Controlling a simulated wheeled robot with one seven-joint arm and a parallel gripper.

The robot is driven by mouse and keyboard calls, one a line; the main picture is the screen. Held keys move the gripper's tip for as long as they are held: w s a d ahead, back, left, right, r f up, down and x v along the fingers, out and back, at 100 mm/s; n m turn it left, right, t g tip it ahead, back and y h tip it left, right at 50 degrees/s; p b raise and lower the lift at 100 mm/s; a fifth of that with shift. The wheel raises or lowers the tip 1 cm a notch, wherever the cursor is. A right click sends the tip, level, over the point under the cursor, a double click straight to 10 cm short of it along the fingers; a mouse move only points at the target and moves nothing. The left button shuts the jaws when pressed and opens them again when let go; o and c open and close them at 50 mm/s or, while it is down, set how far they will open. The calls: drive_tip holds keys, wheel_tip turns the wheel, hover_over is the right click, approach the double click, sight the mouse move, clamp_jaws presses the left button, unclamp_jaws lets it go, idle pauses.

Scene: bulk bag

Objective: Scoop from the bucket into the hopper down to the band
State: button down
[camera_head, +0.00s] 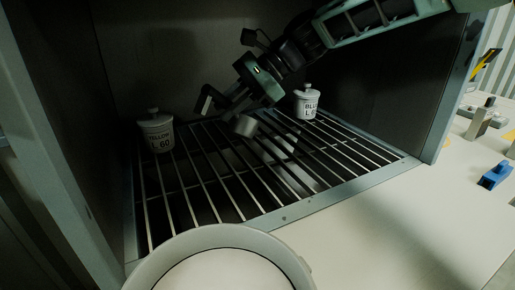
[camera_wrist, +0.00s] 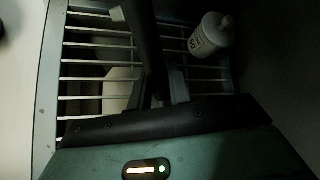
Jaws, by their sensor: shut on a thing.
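My gripper (camera_head: 228,103) is over the grate, shut on a scoop. The scoop's grey metal cup (camera_head: 243,126) hangs tilted just above the bars, and its handle is mostly hidden by the jaws. The hopper shows as a dark box with a barred grate (camera_head: 215,178) across its opening. A pale shape (camera_wrist: 118,88) shows below the bars in the wrist view; I cannot tell whether it is material. The white bucket (camera_head: 160,262) stands in front, its round rim cut off by the picture's bottom edge, with a pale surface inside. I cannot make out the band.
Hopper side walls close in the space. A blue object (camera_head: 495,175) and a metal fixture (camera_head: 481,118) sit on the bench at right.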

idle(0.4)
drive_tip(key=p, duration=0.1)
drive_tip(key=w+r+g+y+p, duration=0.1)
drive_tip(key=p, duration=0.1)
drive_tip(key=shift+d+r+m, duration=0.3)
drive_tip(key=shift+m, duration=0.1)
drive_tip(key=shift+w+d+y+p, duration=0.1)
drive_tip(key=shift+y+p, duration=0.2)
drive_tip(key=shift+p, duration=0.05)
drive_tip(key=w+r+g+p, duration=0.1)
drive_tip(key=p, duration=0.1)
drive_tip(key=shift+d+m+y+p, duration=0.3)
drive_tip(key=shift+d, duration=0.05)
drive_tip(key=shift+w+d+r+y+p, duration=0.2)
drive_tip(key=shift+y+p, duration=0.1)
drive_tip(key=shift+p, duration=0.3)
drive_tip(key=shift+f+g, duration=0.1)
drive_tip(key=shift+g, duration=0.2)
